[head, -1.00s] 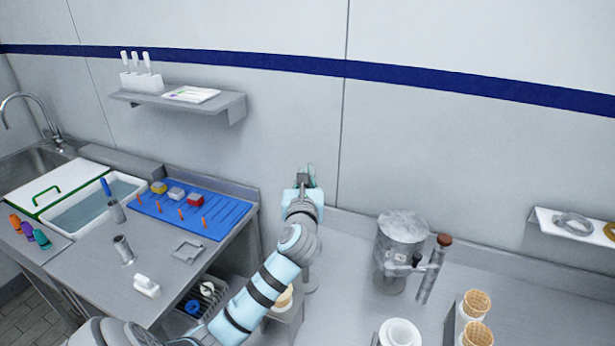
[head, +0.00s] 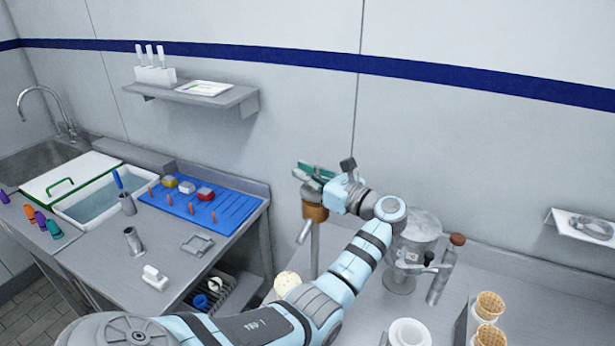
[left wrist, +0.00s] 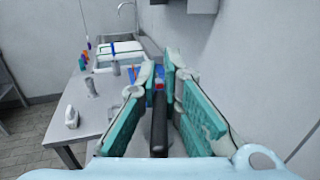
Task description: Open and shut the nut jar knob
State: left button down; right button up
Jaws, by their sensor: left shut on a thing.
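The nut jar (head: 315,212) is a brown cylinder on a grey stand, with a silver spout or lever at its lower side. It stands by the wall at the middle of the head view. My left gripper (head: 312,172) is at the top of the jar, its teal fingers pointing left. In the left wrist view the two fingers (left wrist: 153,105) stand on either side of a dark upright piece, which looks like the knob (left wrist: 159,130). The gripper is shut on it. The gripper hides the jar's top in the head view. My right gripper is not in view.
A metal dispenser (head: 412,245) with a handle stands right of my left forearm. Cones (head: 490,305) and a white cup (head: 408,332) are at the front right. A blue mat (head: 225,210) with small boxes lies on the left counter. A shelf (head: 240,98) hangs above.

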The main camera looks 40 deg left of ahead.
pick_arm(q)
jog(key=g+b, duration=0.1)
jog(key=n+g, duration=0.1)
jog(key=n+g+b, duration=0.1)
jog(key=shift+s+f+b, duration=0.3)
jog(key=shift+b, duration=0.05)
jog(key=shift+s+d+r+n+g+h+b, duration=0.15)
jog(key=shift+n+g+h+b, duration=0.25)
jog(key=shift+n+g+b, duration=0.55)
jog(key=shift+m+g, duration=0.25)
jog(key=c, duration=1.8)
grip_release()
jog(key=shift+o, duration=0.4)
jog(key=shift+s+r, duration=0.1)
notch_tip(320, 180, up, 10)
